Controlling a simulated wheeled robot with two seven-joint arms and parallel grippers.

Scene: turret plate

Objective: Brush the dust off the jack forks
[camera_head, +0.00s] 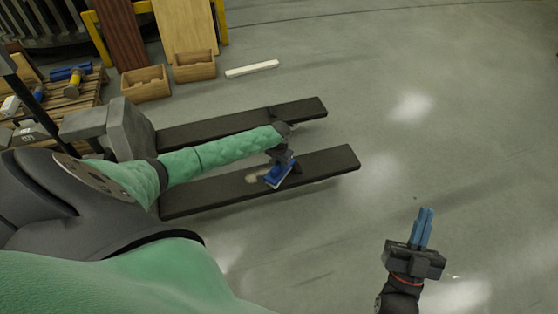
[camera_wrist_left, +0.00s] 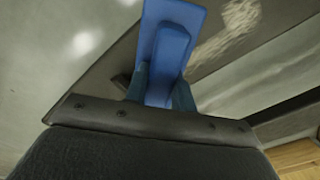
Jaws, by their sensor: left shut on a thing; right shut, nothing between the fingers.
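Two dark jack forks lie parallel above the floor: the near fork (camera_head: 325,165) and the far fork (camera_head: 305,108). A pale dust patch (camera_head: 254,178) lies on the near fork, just left of the brush; it also shows in the left wrist view (camera_wrist_left: 228,32). My left gripper (camera_head: 279,162) is shut on a blue brush (camera_head: 279,174) over the near fork. The brush also fills the middle of the left wrist view (camera_wrist_left: 172,45); whether its bristles touch the fork is hidden. My right gripper (camera_head: 422,230) is shut and empty above the floor at the right.
Two wooden boxes (camera_head: 147,83) and a white bar (camera_head: 252,69) are on the floor behind the forks. A wooden pallet (camera_head: 67,105) with tools stands at the left. The grey jack body (camera_head: 130,127) is at the forks' left end. The floor right of the forks is clear.

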